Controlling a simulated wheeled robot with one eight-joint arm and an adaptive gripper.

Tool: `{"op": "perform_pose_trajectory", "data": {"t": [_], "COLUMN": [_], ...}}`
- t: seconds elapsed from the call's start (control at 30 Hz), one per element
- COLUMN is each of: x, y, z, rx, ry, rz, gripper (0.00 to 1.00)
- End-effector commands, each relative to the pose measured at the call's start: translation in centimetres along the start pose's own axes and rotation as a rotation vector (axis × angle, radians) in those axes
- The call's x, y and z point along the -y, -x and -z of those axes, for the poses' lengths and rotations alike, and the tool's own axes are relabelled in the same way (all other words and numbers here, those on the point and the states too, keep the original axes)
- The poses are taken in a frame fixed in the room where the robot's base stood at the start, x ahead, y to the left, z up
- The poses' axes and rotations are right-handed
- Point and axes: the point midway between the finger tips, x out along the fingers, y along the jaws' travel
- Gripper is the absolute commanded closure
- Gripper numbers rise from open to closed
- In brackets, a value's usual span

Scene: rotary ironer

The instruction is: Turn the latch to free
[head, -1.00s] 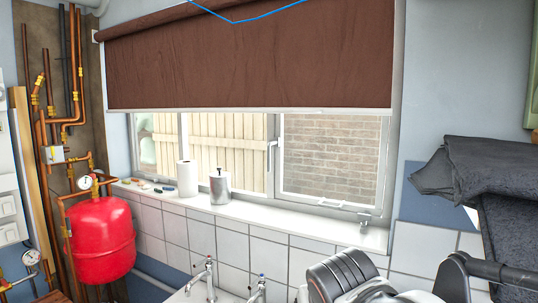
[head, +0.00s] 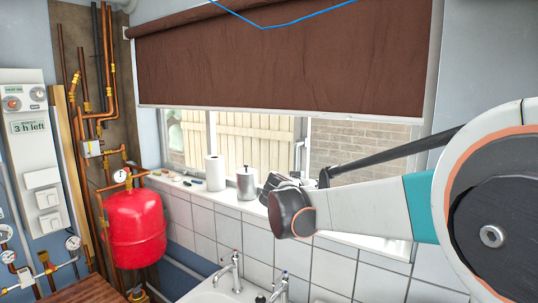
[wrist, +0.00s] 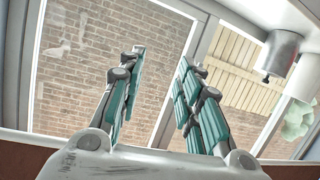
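A pale handle that looks like the window latch (head: 298,156) sits on the upright between the two panes in the head view. It points downward, and its lower end is close to or behind my arm. I cannot tell its exact setting. In the wrist view, which looks upside down, my gripper (wrist: 160,58) is open, with two teal-padded fingers apart and nothing between them. The window's upright frame (wrist: 207,35) runs behind the fingers. I cannot make out the latch there. In the head view my arm reaches in from the right and hides part of the window's lower edge.
A white roll (head: 215,173) and a metal canister (head: 246,184) stand on the sill, left of my arm. The canister also shows in the wrist view (wrist: 279,52). A brown blind (head: 290,60) covers the upper window. A red tank (head: 137,228) and sink taps (head: 236,272) lie lower left.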

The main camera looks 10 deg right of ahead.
Motion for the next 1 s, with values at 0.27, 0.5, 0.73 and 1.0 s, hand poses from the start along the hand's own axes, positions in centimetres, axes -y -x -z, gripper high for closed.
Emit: {"op": "perform_pose_trajectory", "data": {"t": [0.27, 0.5, 0.73, 1.0], "x": [6.1, 10.1, 11.1, 11.0], "y": [-4.7, -7.0, -8.0, -11.8], "z": [4.3, 5.8, 6.0, 7.2], "rx": [-0.171, -0.275, -0.302, -0.301], "ry": [-0.062, -0.100, -0.111, -0.111], "rz": [0.003, 0.026, 0.033, 0.032], "gripper": [0.68, 0.68, 0.68, 0.68]}}
